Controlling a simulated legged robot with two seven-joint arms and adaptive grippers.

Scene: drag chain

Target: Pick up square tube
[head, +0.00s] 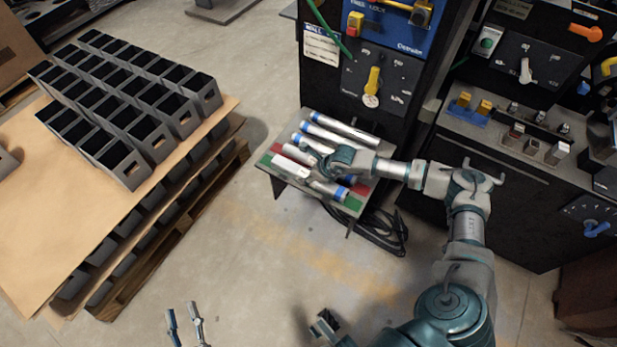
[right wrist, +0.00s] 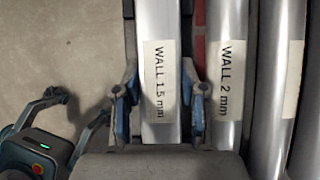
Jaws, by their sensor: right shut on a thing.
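A silver tube labelled "WALL 1.5 mm" (right wrist: 154,25) lies between the two fingers of my right gripper (right wrist: 160,95) in the right wrist view. The gripper is shut on it. In the head view my right gripper (head: 325,163) is at the small stand, over the row of tubes, and hides part of them; which tube it holds is hard to tell there. Beside it lies a tube labelled "WALL 2 mm" (right wrist: 230,30). My left gripper (head: 185,325) is open and empty above the floor at the bottom of the head view.
The small stand (head: 275,160) has red and green patches and carries several silver tubes with blue ends. Black machines (head: 480,165) stand close behind and right. A pallet with a cardboard sheet (head: 50,220) and grey square-mouthed pieces is at left. Dark cables lie beneath the stand.

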